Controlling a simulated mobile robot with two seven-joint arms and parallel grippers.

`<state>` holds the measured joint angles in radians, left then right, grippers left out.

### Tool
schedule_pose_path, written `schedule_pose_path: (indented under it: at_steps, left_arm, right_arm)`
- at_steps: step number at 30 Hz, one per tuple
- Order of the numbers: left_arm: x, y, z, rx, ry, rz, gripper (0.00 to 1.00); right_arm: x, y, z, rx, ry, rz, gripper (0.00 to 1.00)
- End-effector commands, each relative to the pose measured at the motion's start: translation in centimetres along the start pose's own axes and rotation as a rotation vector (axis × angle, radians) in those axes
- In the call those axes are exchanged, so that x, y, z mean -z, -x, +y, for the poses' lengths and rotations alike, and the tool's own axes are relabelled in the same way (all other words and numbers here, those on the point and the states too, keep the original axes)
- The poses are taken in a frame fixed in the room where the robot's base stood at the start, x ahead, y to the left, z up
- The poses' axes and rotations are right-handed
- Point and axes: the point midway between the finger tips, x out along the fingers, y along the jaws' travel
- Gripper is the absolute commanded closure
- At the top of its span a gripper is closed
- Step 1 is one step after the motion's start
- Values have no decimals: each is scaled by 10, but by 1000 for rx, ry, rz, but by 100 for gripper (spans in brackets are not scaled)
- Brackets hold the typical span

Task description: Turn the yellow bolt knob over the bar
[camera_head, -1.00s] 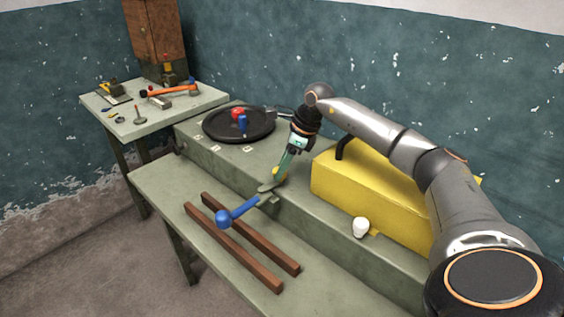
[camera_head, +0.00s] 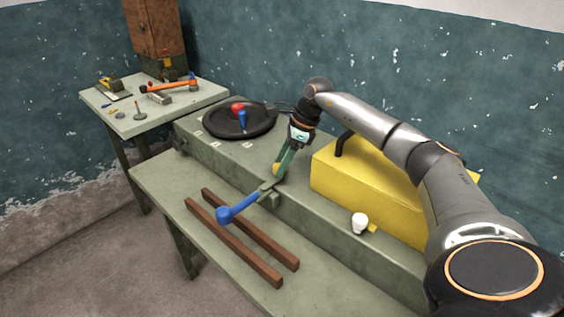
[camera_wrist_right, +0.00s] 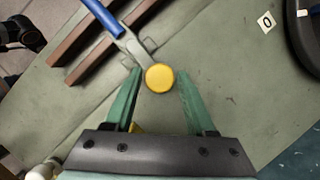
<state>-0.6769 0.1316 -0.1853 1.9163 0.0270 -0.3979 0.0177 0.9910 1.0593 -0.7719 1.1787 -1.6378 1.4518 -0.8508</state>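The yellow bolt knob (camera_wrist_right: 159,78) is round and sits between the two green fingertips of my right gripper (camera_wrist_right: 159,73) in the right wrist view, with a small gap on each side. The gripper is open and not clamped on it. In the head view the right gripper (camera_head: 280,167) reaches down to the bench step, and the yellow knob (camera_head: 275,169) shows partly behind its fingers. The flat metal bar with a blue handle (camera_head: 238,209) lies beside the knob; its handle (camera_wrist_right: 103,18) points to the upper left in the wrist view. My left gripper is not in view.
A yellow box (camera_head: 365,190) with a black handle stands right of the gripper, a white knob (camera_head: 360,223) before it. A black round plate (camera_head: 213,126) with red and blue knobs lies behind left. Two brown rails (camera_head: 230,243) lie in front.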

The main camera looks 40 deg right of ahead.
Motion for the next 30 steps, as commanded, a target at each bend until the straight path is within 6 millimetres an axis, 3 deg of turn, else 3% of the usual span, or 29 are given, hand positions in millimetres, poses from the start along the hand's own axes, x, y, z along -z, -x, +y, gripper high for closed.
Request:
schedule_pose_path:
  at_steps: [5,16,30]
  left_arm:
    - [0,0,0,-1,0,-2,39]
    - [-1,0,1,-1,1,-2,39]
    - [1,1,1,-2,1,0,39]
  right_arm:
    - [0,0,0,-1,-1,1,23]
    - [0,8,0,1,-1,0,23]
    - [-1,101,0,2,-1,-2,23]
